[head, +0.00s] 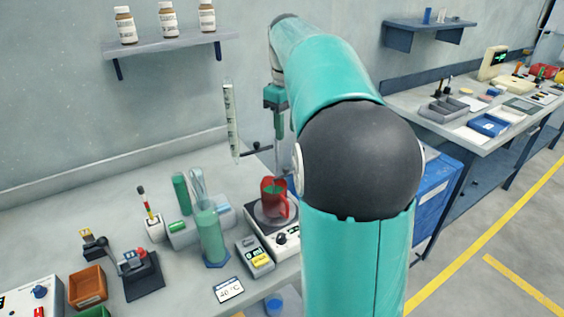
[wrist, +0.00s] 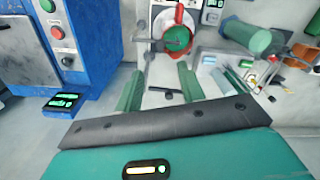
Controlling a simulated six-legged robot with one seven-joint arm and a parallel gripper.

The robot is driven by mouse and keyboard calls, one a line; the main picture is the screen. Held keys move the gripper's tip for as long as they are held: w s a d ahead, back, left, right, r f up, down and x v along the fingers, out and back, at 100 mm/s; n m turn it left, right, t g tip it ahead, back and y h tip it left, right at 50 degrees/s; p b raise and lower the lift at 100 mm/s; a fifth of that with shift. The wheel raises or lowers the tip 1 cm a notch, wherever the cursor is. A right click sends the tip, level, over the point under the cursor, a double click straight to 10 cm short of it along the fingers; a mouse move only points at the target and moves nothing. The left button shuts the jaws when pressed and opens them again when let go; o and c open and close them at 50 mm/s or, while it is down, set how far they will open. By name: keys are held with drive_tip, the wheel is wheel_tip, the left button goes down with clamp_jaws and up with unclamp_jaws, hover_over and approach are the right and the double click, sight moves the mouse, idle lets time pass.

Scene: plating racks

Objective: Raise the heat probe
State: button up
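A red beaker (head: 273,194) with green contents stands on a white hotplate (head: 262,232); the beaker also shows in the wrist view (wrist: 166,20). A thin upright rod (head: 278,150) and a dark horizontal clamp arm (head: 262,151) stand at the beaker. I cannot tell clearly which slim part is the heat probe. In the wrist view a grey clamp part (wrist: 156,46) reaches to the beaker's rim. My gripper (wrist: 162,72) has its two green fingers apart, with nothing seen gripped between them. In the head view my gripper (head: 273,107) is above the beaker, its fingertips unclear.
A thermometer-like scale (head: 231,122) hangs upright left of my gripper. A green cylinder (head: 210,235), a small meter (head: 256,258) and a 40 °C card (head: 229,290) are left of the hotplate. A blue cabinet (wrist: 75,50) stands beside the bench.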

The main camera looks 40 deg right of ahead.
sight(286, 167)
wheel_tip(286, 167, down, 11)
drive_tip(key=shift+w+a+f, duration=0.1)
drive_tip(key=shift+a+f, duration=0.05)
clamp_jaws()
